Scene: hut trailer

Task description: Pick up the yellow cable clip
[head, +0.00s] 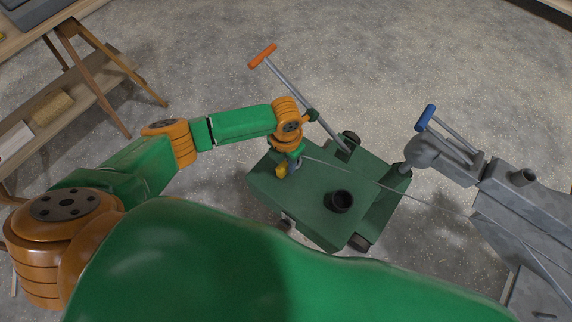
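A small yellow thing, which looks like the yellow cable clip (281,171), shows over the top of the green wheeled cart, right beside the fingers of my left gripper (294,164). My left arm reaches in from the left, and the gripper points down at the cart top. The fingers are small and partly hidden by the wrist, so I cannot tell whether they are open or touch the clip. My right gripper is not in view.
The green cart (315,205) carries a dark round cup-like part (339,201) and a handle with an orange grip (263,55). A thin cable (390,190) runs from near my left gripper to the grey trailer drawbar (520,205). A wooden shelf (70,95) stands left.

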